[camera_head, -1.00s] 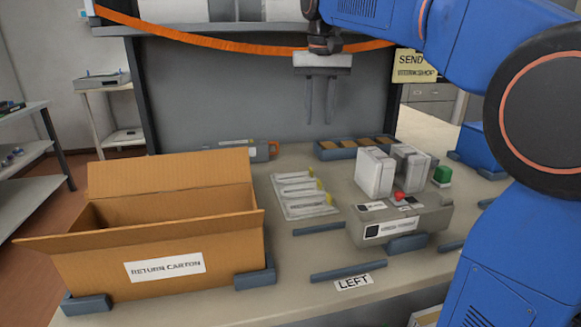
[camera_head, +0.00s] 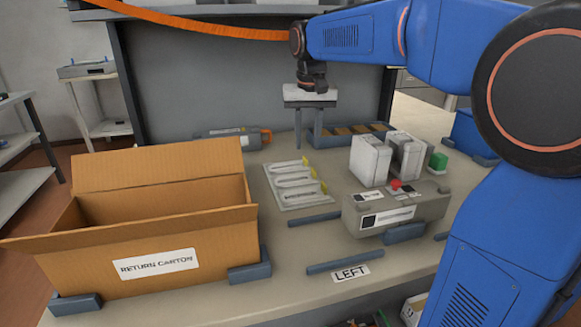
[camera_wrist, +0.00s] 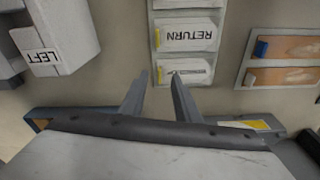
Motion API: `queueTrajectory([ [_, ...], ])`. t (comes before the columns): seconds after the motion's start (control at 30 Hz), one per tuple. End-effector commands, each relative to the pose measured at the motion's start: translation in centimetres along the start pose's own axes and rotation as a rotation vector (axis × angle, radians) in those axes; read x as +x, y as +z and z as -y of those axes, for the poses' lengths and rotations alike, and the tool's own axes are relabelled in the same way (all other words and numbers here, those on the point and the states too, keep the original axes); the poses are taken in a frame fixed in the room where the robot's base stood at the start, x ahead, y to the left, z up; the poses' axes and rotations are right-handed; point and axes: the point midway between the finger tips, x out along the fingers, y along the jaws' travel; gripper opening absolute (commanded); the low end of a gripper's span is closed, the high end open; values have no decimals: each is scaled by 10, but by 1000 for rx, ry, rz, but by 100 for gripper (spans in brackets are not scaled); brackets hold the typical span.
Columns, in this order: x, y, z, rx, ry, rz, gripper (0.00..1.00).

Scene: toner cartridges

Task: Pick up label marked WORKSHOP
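A pale rack (camera_head: 285,205) on the table holds several white labels with yellow tabs. In the wrist view, one label (camera_wrist: 188,36) reads RETURN, and another label (camera_wrist: 183,4) is cut off at the top edge. A third label (camera_wrist: 187,71) lies just beyond my fingertips, with no word I can read. I cannot make out WORKSHOP on any of them. My gripper (camera_head: 308,140) is open and empty, pointing down above and behind the rack in the head view. It also shows in the wrist view (camera_wrist: 159,76), with its two fingers apart.
An open cardboard carton (camera_head: 210,250) marked RETURN CARTON stands at the left. A grey device (camera_head: 420,212) with a red button and white blocks (camera_head: 370,160) stands right of the rack. A compartmented tray (camera_head: 325,137) lies behind. A LEFT sign (camera_head: 350,272) is at the front.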

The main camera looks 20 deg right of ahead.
Motion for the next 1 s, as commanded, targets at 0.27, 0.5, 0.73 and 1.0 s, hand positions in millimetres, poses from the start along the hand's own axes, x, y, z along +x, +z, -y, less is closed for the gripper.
queueTrajectory([
  [0.27,21,-3,0,0,1,2,29],
  [0.5,51,-6,0,0,1,2,29],
  [0.73,56,-7,1,0,0,-1,29],
  [1.0,56,-7,1,0,0,-1,0],
])
